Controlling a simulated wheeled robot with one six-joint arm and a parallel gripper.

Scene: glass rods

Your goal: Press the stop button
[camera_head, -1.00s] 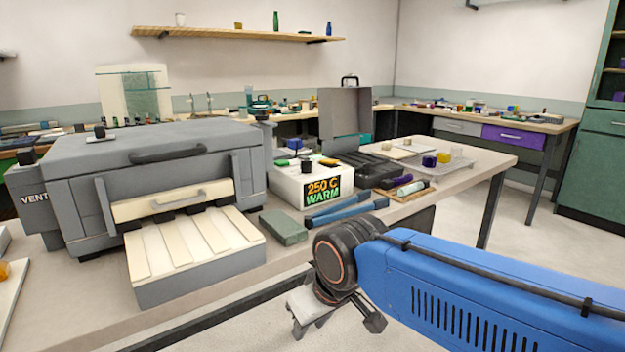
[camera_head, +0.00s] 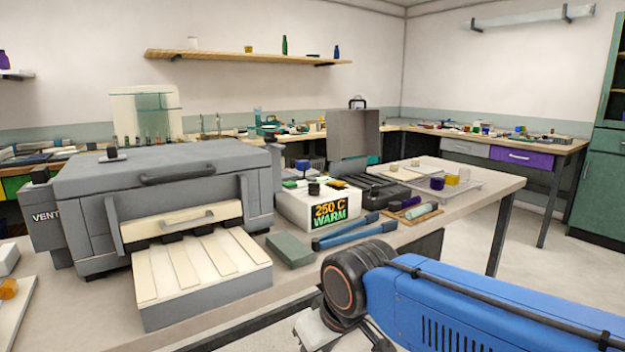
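A white control box (camera_head: 293,206) stands on the bench to the right of the grey kiln (camera_head: 165,175). Its front display (camera_head: 329,213) reads "250 C WARM". On its top are a black knob (camera_head: 314,188) and small green and yellow parts. They are too small for me to tell which, if any, is the stop button. My gripper (camera_head: 345,346) is low in the picture, in front of the bench and apart from the box. Its fingertips are cut off by the bottom edge, so its opening is hidden.
Blue-handled tongs (camera_head: 350,234) and a grey-green block (camera_head: 290,250) lie before the box. A black tray (camera_head: 372,191) and an open grey case (camera_head: 354,140) stand behind and right. Open floor lies at the right.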

